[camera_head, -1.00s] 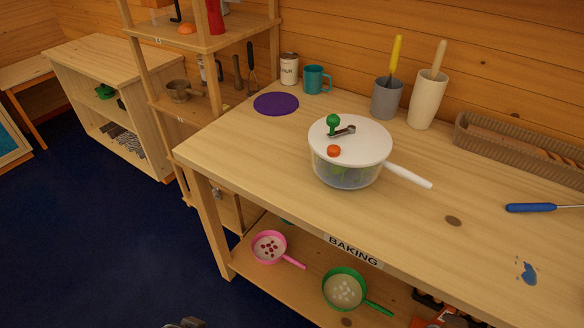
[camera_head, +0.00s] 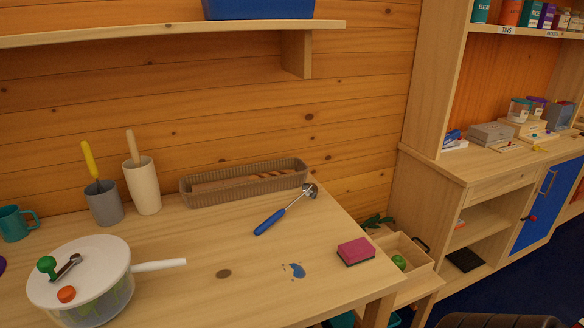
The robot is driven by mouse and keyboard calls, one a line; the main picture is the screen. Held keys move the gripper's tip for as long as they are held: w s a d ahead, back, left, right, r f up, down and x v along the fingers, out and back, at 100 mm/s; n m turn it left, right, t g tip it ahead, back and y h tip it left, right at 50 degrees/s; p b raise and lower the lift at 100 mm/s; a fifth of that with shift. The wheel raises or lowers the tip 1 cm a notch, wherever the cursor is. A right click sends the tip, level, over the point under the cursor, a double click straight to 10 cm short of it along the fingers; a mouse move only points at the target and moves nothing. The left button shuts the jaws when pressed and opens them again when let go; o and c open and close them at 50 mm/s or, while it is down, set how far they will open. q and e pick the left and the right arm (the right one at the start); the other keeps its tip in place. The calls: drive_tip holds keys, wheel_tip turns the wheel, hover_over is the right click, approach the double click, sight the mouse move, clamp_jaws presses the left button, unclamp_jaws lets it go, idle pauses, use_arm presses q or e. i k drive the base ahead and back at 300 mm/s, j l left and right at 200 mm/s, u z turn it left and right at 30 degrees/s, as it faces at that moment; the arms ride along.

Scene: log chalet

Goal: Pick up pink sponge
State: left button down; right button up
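The pink sponge (camera_head: 356,250) lies flat on the wooden table (camera_head: 190,300), near its right front corner. It has a dark underside. A blue spill (camera_head: 294,270) is on the table to its left. A ladle with a blue handle (camera_head: 270,222) lies behind it, up and to the left. Neither of my grippers shows in this view.
A basket (camera_head: 245,185), a grey cup (camera_head: 103,205) and a cream vase (camera_head: 143,186) stand along the wall. A shelf (camera_head: 150,33) hangs above.

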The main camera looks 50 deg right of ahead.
sight(352, 253)
drive_tip(key=z, duration=1.95)
